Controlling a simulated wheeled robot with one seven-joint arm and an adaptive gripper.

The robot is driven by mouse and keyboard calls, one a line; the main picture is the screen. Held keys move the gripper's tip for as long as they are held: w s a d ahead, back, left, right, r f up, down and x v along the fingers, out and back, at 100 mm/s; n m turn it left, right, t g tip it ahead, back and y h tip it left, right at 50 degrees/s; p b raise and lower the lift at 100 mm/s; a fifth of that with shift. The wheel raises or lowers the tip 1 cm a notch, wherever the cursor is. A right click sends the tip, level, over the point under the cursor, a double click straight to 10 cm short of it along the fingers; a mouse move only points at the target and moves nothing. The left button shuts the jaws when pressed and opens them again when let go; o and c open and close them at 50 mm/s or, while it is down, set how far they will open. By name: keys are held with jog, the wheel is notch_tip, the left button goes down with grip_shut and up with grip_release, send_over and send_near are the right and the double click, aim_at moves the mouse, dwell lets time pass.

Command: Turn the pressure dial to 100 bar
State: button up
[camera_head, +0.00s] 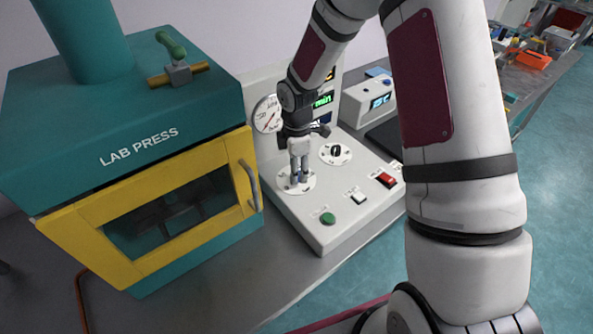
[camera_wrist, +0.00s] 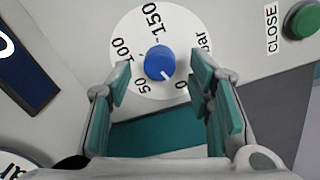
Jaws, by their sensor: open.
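The pressure dial is a blue knob (camera_wrist: 160,63) on a round white scale plate (camera_wrist: 140,22) marked 0, 50, 100, 150 and bar. The white pointer mark on the knob points to the lower right in the wrist view, near the 0. My gripper (camera_wrist: 161,74) is open, with one finger on each side of the knob and a visible gap to it. In the head view my gripper (camera_head: 299,178) points down over the scale plate (camera_head: 311,183) and hides the knob there.
The control panel also carries a black knob (camera_head: 336,151), a round gauge (camera_head: 267,114), a green button (camera_head: 327,218), a white switch (camera_head: 358,198) and a red switch (camera_head: 386,179). The lab press (camera_head: 150,150) with its yellow door stands close on the left.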

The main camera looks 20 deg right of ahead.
jog(key=shift+f, duration=0.9)
grip_shut()
